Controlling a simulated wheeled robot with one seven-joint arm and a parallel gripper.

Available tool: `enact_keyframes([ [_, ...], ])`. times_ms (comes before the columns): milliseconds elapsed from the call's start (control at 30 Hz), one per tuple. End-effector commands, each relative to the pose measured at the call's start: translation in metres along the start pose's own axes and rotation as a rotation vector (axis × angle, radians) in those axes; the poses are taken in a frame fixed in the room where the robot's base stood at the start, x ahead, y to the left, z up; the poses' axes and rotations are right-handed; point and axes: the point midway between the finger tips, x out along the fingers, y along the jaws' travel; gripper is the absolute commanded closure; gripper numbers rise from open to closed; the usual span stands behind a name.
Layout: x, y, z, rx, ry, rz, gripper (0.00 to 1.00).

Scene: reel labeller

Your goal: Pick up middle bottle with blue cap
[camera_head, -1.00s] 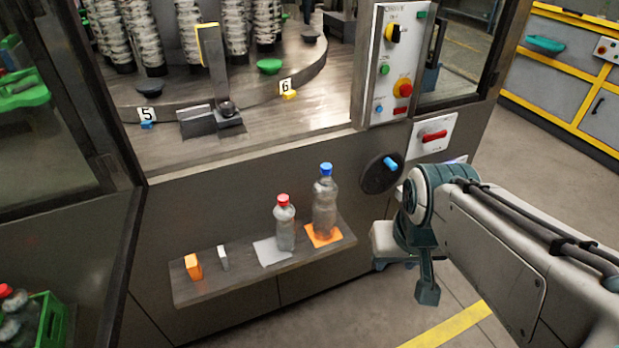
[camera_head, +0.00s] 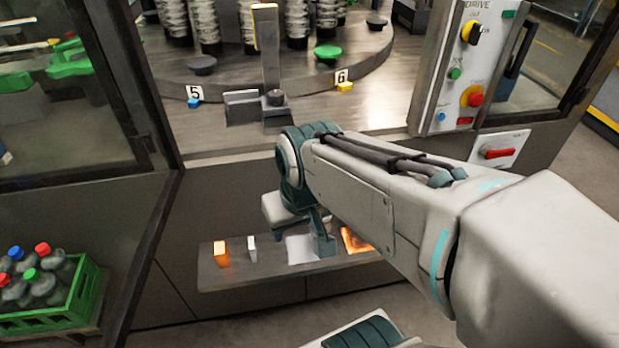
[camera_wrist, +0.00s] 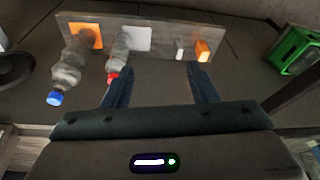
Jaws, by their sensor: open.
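The clear bottle with the blue cap (camera_wrist: 66,73) stands on an orange square (camera_wrist: 86,36) at the left of the shelf in the wrist view. A smaller clear bottle with a red cap (camera_wrist: 119,50) stands beside it near a pale square (camera_wrist: 137,39). My gripper (camera_wrist: 161,78) is open and empty; its left finger is close to the red-capped bottle, and the blue-capped one lies farther left, outside the fingers. In the head view my gripper (camera_head: 297,222) is over the shelf, and my arm hides both shelf bottles.
The shelf (camera_head: 225,275) also holds an orange block (camera_head: 221,252) and a small white block (camera_head: 252,249). A green crate (camera_head: 84,292) at left holds several bottles with red, blue and green caps. The machine's control panel (camera_head: 466,70) is at upper right.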

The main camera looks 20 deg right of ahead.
Motion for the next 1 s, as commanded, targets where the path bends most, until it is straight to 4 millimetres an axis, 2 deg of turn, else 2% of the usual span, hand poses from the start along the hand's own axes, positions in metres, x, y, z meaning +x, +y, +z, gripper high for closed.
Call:
enact_keyframes([
  [167, -0.006, -0.013, -0.042, 0.095, 0.064, -0.119, 0.47],
  [300, -0.007, -0.014, -0.098, 0.253, 0.176, -0.206, 0.47],
  [367, -0.004, -0.005, -0.121, 0.338, 0.227, -0.211, 0.47],
  [433, -0.001, 0.012, -0.143, 0.444, 0.281, -0.190, 0.47],
  [533, 0.007, 0.049, -0.165, 0.602, 0.343, -0.111, 0.47],
  [667, 0.019, 0.106, -0.169, 0.801, 0.379, 0.065, 0.47],
  [700, 0.022, 0.124, -0.164, 0.852, 0.378, 0.128, 0.47],
  [800, 0.028, 0.159, -0.146, 0.958, 0.356, 0.277, 0.47],
  [900, 0.031, 0.183, -0.127, 1.033, 0.323, 0.396, 0.47],
  [1000, 0.032, 0.196, -0.113, 1.075, 0.296, 0.471, 0.47],
])
